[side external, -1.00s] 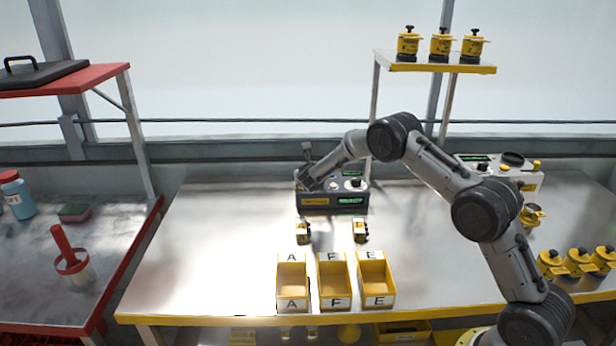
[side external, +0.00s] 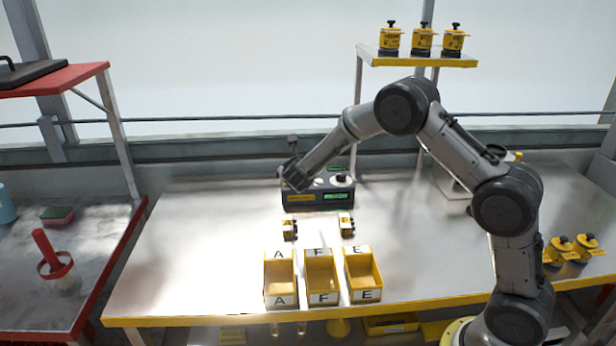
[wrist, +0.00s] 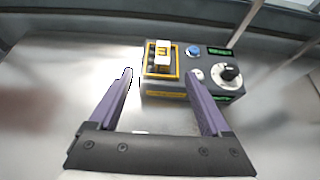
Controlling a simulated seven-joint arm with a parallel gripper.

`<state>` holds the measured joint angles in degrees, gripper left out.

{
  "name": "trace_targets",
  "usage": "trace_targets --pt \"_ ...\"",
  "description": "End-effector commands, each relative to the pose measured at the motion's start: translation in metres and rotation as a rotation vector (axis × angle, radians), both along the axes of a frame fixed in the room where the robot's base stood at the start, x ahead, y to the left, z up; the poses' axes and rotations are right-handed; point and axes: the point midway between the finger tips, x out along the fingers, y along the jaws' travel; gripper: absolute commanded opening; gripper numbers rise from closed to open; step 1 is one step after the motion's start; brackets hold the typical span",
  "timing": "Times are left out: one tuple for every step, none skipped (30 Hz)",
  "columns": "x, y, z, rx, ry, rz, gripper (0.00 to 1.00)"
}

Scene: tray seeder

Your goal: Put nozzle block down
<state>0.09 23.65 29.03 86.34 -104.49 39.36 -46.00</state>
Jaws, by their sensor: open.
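In the wrist view, a small yellow-and-white block (wrist: 163,54) with a dark mark, seemingly the nozzle block, sits in a yellow-framed square on top of the grey machine (wrist: 193,90). My gripper (wrist: 160,78) is open and empty. Its two purple fingers are wide apart, with the block beyond their tips and between their lines. In the side view, my gripper (side external: 293,184) is at the left end of the machine (side external: 318,197) and hides the block there.
Three yellow bins, marked A (side external: 281,300), F (side external: 323,298) and E (side external: 366,295), stand at the table's front. The machine carries a blue button (wrist: 194,51) and a black knob (wrist: 229,74). The table's left part is clear.

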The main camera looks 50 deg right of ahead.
Motion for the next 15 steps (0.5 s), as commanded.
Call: trace_targets --pt "-0.001 0.001 0.001 0.0 0.0 0.0 0.82" --pt "-0.001 0.001 0.001 0.0 0.0 0.0 0.82" --pt "-0.001 0.001 0.001 0.0 0.0 0.0 0.82" --pt "-0.002 0.001 0.001 0.001 -0.001 -0.002 0.82" --pt "-0.003 0.001 0.003 0.005 -0.005 -0.007 0.82" --pt "-0.005 0.0 0.008 0.017 -0.016 -0.022 0.82" --pt "-0.009 -0.001 0.013 0.032 -0.029 -0.04 0.82" --pt "-0.014 -0.002 0.02 0.054 -0.047 -0.067 0.82" --pt "-0.023 -0.004 0.032 0.092 -0.08 -0.112 0.82" --pt "-0.032 -0.006 0.043 0.128 -0.11 -0.155 0.82" --pt "-0.043 -0.007 0.054 0.172 -0.143 -0.205 0.82" --pt "-0.061 -0.009 0.069 0.239 -0.193 -0.279 0.82" --pt "-0.076 -0.009 0.08 0.294 -0.234 -0.34 0.82" --pt "-0.092 -0.01 0.091 0.352 -0.276 -0.403 0.82" --pt "-0.115 -0.009 0.103 0.432 -0.331 -0.488 0.82"
